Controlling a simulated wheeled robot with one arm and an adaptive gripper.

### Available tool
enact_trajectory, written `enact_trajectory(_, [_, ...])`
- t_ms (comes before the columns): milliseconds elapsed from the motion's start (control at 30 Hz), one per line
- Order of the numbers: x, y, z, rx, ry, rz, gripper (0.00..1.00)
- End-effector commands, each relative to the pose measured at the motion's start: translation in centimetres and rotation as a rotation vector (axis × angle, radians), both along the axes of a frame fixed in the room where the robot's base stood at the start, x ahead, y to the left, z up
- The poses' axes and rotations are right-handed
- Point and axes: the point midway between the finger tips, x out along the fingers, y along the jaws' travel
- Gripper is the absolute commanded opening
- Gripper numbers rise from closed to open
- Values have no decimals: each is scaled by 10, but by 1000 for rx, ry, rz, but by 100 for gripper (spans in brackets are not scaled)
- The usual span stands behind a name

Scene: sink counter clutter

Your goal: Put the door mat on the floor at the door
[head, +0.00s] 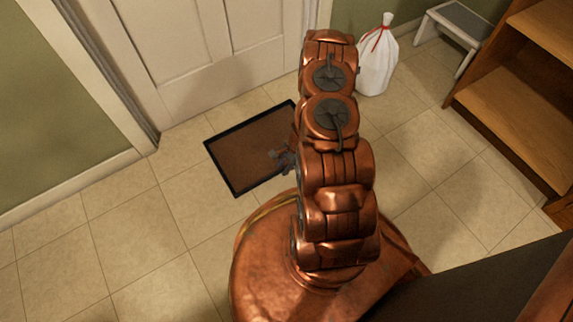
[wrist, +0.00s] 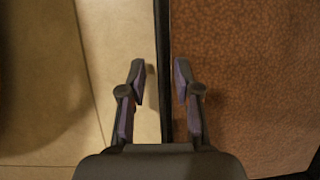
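The door mat (head: 245,150), brown with a dark border, lies flat on the tiled floor in front of the white door (head: 195,45). Part of it is hidden behind my copper arm. My gripper (head: 283,160) shows small and dark over the mat's right part in the head view. In the wrist view the mat (wrist: 250,70) fills the right side, and its dark edge runs between the two fingers of my gripper (wrist: 160,78). The fingers are apart with nothing clamped between them. Their height above the mat is hard to tell.
A white bag (head: 377,65) with a red tie stands right of the door. A grey-topped step stool (head: 458,22) and a wooden shelf unit (head: 520,85) are at the right. The tiled floor (head: 130,235) left of the mat is clear.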

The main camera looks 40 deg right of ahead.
Motion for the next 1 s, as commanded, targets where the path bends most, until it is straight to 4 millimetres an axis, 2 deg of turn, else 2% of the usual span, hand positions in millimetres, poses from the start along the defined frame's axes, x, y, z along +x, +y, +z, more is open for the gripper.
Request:
enact_trajectory(167, [0, -3, 10, 0, -1, -1, 32])
enact_trajectory(500, [-4, -27, 70, -1, -3, -3, 32])
enact_trajectory(700, [-7, -38, 98, -1, 0, -1, 32])
enact_trajectory(1000, [-6, -44, 119, -1, -6, 13, 32])
